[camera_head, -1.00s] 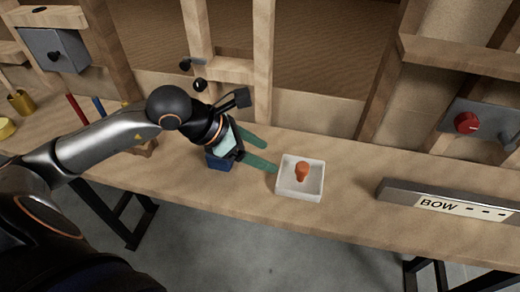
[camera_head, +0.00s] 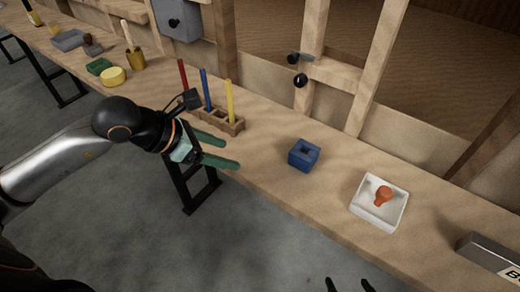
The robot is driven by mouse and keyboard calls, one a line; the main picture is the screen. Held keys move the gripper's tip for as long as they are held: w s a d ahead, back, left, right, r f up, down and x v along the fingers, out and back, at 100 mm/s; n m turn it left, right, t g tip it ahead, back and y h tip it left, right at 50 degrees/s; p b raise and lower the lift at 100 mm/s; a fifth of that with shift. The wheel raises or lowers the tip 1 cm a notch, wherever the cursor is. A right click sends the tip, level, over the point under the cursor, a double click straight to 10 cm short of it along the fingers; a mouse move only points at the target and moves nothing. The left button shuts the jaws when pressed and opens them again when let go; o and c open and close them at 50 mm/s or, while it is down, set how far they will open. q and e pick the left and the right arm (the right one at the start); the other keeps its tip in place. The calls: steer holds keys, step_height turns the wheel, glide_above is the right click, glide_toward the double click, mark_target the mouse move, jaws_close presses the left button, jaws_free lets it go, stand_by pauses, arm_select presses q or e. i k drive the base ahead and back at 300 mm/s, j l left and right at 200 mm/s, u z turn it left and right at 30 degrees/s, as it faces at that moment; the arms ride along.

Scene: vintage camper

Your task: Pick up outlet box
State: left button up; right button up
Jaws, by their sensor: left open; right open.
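The outlet box, a small blue block-shaped box (camera_head: 304,154) with a dark opening in its top, stands on the wooden workbench near its front edge. My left gripper (camera_head: 234,155) has green fingers, spread apart with nothing between them. It is to the left of the box, clear of it, over the bench's front edge. Two dark tips at the bottom edge look like my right gripper (camera_head: 348,284), apart and empty; the rest of it is out of the picture.
A white tray (camera_head: 359,210) holding an orange piece (camera_head: 382,195) stands right of the box. A wooden rack (camera_head: 235,127) with red, blue and yellow sticks is behind my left gripper. Bare bench surrounds the box.

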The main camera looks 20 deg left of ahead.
mark_target(303, 157)
steer(key=u, duration=0.2)
steer(key=i+j+z, duration=0.15)
steer(key=j+z, duration=0.15)
steer(key=z, duration=0.15)
steer(key=i+j+z, duration=0.1)
steer(key=j+z, duration=0.6)
steer(key=z, duration=0.15)
